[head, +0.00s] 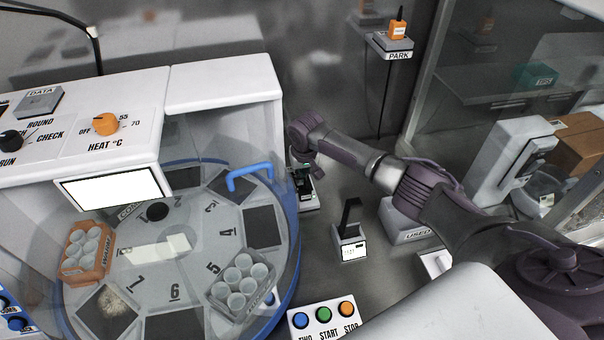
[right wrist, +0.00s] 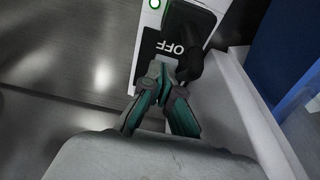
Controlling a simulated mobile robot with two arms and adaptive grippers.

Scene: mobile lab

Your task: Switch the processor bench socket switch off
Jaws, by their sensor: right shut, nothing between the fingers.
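The processor bench socket (right wrist: 148,28) is a white plate low beside the processor. In the right wrist view it has a black switch marked OFF (right wrist: 168,48), a lit green lamp (right wrist: 154,4) and a black plug (right wrist: 191,32). My right gripper (right wrist: 166,70) is shut and empty, its tips at the near edge of the switch. I cannot tell whether they touch it. In the head view my right gripper (head: 304,178) hangs over the socket (head: 310,204) and partly hides it. My left gripper is out of view.
The processor drum (head: 292,225) with its blue rim and handle stands left of the socket. A button box (head: 326,318) is in front. The grey bench between them is partly clear.

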